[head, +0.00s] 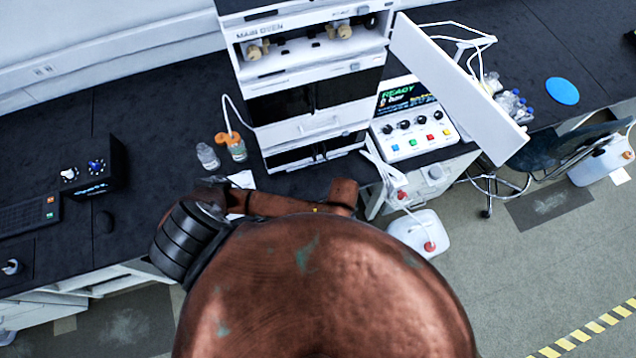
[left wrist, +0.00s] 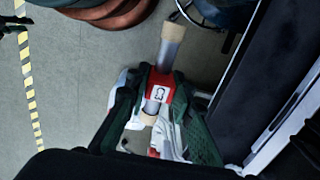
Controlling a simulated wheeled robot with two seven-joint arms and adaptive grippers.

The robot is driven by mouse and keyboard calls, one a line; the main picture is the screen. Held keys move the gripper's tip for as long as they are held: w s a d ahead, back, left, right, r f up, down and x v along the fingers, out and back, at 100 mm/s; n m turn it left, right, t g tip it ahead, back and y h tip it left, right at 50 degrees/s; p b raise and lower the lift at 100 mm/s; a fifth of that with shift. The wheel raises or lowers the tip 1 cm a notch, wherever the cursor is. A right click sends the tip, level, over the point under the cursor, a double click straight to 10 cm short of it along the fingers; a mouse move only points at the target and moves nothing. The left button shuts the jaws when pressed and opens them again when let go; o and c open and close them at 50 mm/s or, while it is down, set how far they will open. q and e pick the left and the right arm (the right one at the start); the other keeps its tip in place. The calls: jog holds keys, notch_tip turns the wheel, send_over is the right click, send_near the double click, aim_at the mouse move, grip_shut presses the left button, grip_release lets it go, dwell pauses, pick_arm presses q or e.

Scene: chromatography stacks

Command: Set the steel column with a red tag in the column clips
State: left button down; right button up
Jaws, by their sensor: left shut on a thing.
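The steel column (left wrist: 171,52) with tan end fittings and a red tag (left wrist: 160,86) shows in the left wrist view. My left gripper (left wrist: 162,94), with dark green fingers, is shut around it at the tag. The column stands out beyond the fingers at both ends. In the head view the column and the fingertips are hidden behind my arm. The open oven (head: 300,45) there has tan fittings inside its upper bay; I cannot make out the column clips. My right gripper is not in view.
The white oven door (head: 455,90) stands open to the right, over a control unit (head: 415,128) reading READY. Orange-capped (head: 233,147) and clear (head: 208,156) bottles stand on the bench left of the stack. A white jug (head: 420,234) is on the floor.

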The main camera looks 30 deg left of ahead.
pick_arm(q)
jog(key=p, duration=0.2)
send_over(318, 185)
jog(key=shift+s+d+f, duration=0.1)
jog(key=shift+f, duration=0.5)
jog(key=shift+s+d+f, duration=0.1)
jog(key=shift+f, duration=0.5)
notch_tip(318, 185, down, 4)
jog(key=shift+f, duration=0.2)
jog(key=shift+w+a+f, duration=0.15)
jog(key=shift+f, duration=0.05)
jog(key=shift+f, duration=0.15)
jog(key=c, duration=1.7)
grip_release()
